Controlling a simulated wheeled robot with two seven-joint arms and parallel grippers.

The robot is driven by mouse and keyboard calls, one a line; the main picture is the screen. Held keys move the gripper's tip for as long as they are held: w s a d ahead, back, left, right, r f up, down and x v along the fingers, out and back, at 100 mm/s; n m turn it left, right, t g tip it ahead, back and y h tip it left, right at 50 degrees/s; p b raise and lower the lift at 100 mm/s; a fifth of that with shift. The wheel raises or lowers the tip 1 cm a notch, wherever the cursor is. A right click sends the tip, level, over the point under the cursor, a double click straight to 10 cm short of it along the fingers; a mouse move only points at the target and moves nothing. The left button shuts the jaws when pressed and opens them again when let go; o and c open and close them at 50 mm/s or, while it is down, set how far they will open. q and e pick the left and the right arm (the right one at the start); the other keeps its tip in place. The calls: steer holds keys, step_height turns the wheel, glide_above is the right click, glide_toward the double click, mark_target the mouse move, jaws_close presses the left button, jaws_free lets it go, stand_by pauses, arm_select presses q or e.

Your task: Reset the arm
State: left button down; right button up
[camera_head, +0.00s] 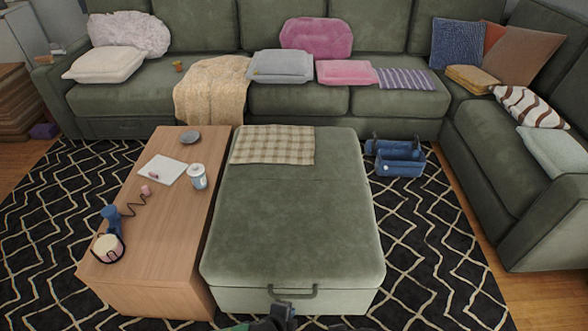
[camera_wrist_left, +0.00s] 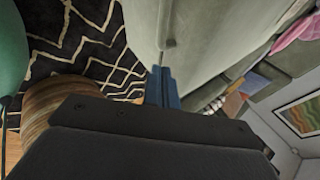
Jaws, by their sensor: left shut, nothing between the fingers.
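My left gripper (camera_head: 283,309) shows at the bottom edge of the head view, just below the front handle (camera_head: 292,294) of the green ottoman (camera_head: 292,220). I cannot tell whether it touches the handle. In the left wrist view the gripper's narrow fingers (camera_wrist_left: 163,88) are together with nothing between them, pointing towards the pale side of the ottoman (camera_wrist_left: 195,35). Most of the left arm is out of the picture. My right gripper is in neither view.
A wooden table (camera_head: 165,235) left of the ottoman bears a cup (camera_head: 198,177), a white pad (camera_head: 163,170) and a blue-handled item (camera_head: 108,246). A blue caddy (camera_head: 399,160) stands on the patterned rug (camera_head: 440,255) at right. A green sectional (camera_head: 300,102) closes off the back.

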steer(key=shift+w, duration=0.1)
arm_select(q)
steer(key=w+a+r+n+y, duration=0.1)
steer(key=w+r+n, duration=0.15)
steer(key=r, duration=0.35)
steer(key=w+a+r+n+y+p, duration=0.1)
steer(key=w+a+r+n, duration=0.1)
steer(key=r+n, duration=0.3)
steer(key=w+a+r+n+y, duration=0.1)
steer(key=w+r+n, duration=0.15)
steer(key=r, duration=0.35)
steer(key=s+a+r+n+g+p, duration=0.2)
steer(key=s+a+r+n, duration=0.2)
steer(key=s+a+n, duration=0.1)
steer(key=s+a+f+n+g+p, duration=0.1)
steer(key=s+f, duration=0.1)
steer(key=s, duration=0.5)
steer(key=s+a+f+n+g, duration=0.2)
steer(key=s+f, duration=0.1)
steer(key=s, duration=0.4)
steer(key=shift+f+h+p, duration=0.2)
steer(key=shift+h+p, duration=0.15)
steer(key=shift+h, duration=0.05)
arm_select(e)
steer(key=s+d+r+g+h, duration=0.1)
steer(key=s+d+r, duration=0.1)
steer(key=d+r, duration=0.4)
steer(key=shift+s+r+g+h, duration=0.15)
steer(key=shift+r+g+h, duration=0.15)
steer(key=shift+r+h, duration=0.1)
